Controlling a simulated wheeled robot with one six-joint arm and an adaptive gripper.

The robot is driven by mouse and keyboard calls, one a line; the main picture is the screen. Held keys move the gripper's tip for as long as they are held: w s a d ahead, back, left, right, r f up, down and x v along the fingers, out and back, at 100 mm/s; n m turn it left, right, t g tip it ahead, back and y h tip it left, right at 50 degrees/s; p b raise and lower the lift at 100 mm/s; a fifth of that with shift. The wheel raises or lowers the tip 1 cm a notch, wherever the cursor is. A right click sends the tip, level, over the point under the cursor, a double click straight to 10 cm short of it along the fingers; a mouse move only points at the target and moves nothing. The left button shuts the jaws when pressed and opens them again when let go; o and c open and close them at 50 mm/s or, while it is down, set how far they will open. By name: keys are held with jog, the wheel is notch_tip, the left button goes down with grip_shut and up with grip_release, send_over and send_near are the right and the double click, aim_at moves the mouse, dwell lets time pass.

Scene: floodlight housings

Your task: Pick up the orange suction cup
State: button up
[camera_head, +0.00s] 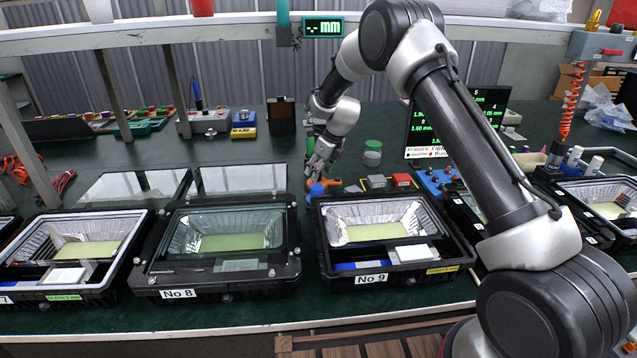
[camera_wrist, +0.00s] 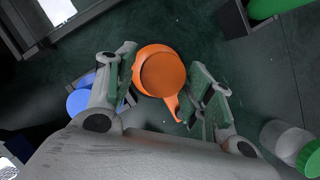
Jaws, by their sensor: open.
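The orange suction cup (camera_wrist: 160,72) stands on the dark green bench top. The wrist view shows its round face and a short spout-like part pointing down to the right. In the head view a little orange (camera_head: 332,183) shows below my gripper, partly hidden by it. My gripper (camera_wrist: 165,75) is open, with one finger on each side of the cup. I cannot tell whether the fingers touch it. In the head view my gripper (camera_head: 318,165) points down behind the No 8 and No 9 housings.
A blue object (camera_wrist: 80,102) lies close to the left finger. A clear jar with a green lid (camera_wrist: 287,140) stands to the right. The No 9 housing (camera_head: 345,267) and No 8 housing (camera_head: 152,281) line the front.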

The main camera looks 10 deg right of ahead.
jog(key=shift+x, duration=0.8)
grip_shut()
jog(key=shift+w+r, duration=0.1)
jog(key=shift+r, duration=0.1)
notch_tip(320, 180, up, 10)
jog(key=shift+f, duration=0.1)
jog(key=c, duration=0.6)
grip_release()
grip_shut()
